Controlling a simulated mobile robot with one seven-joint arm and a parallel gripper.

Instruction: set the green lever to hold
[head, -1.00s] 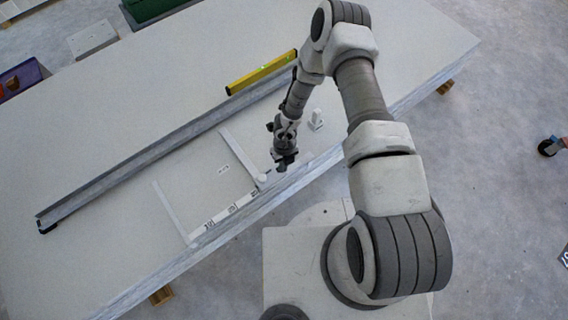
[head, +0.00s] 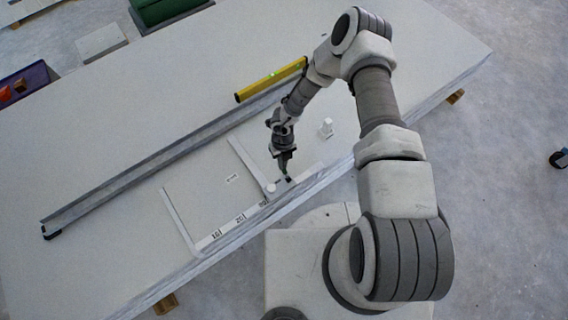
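The green lever (head: 285,173) shows as a small patch of green right at the tip of my gripper (head: 287,175), near the table's front edge. Most of the lever is hidden by my gripper, so its setting cannot be told. My gripper points down onto it, and its fingers are too small and too covered to tell whether they are open or shut. A white strip with printed marks (head: 239,220) lies to the left of the lever.
A long grey metal rail (head: 150,165) lies across the panel (head: 75,125). A yellow spirit level (head: 270,80) lies near its upper end. A purple bin (head: 25,82) is at the far left.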

